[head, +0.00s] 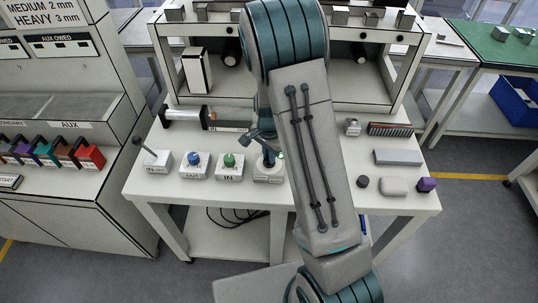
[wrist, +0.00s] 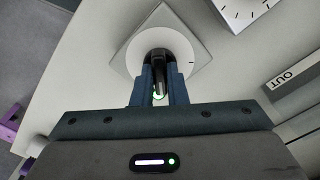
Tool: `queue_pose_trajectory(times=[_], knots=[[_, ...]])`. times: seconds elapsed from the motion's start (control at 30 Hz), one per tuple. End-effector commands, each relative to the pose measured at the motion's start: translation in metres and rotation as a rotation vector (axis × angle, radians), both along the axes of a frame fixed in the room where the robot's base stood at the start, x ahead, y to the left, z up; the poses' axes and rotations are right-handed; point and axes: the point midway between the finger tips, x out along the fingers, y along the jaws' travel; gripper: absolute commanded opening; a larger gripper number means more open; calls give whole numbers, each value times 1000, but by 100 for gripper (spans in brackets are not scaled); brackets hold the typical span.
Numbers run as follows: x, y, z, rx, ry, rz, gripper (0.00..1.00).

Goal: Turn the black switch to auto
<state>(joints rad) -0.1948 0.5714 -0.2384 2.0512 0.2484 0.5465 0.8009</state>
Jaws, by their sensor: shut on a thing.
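The black switch (wrist: 158,57) stands on a round white dial on a pale square box, seen in the wrist view. My gripper (wrist: 158,78) is shut on the switch, with its two blue fingers on either side of it. In the head view my gripper (head: 268,157) reaches down over the switch box (head: 269,177) at the right end of a row of control boxes. A dark tick shows on the dial's right side. The fingers hide part of the dial, and I cannot read any auto mark.
The blue button box (head: 194,168) and green button box (head: 230,168) stand left of the switch box. A lever box (head: 156,161) is farther left. A grey block (head: 398,157) and a purple piece (head: 426,184) lie to the right. My arm covers the bench's middle.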

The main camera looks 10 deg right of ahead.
Motion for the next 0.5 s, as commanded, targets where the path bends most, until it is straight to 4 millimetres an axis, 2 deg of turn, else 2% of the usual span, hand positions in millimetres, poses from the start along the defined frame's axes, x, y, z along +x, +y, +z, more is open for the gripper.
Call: queue_pose_trajectory(times=[0.5], knots=[[1,0,1,1,-3,-96,0]])
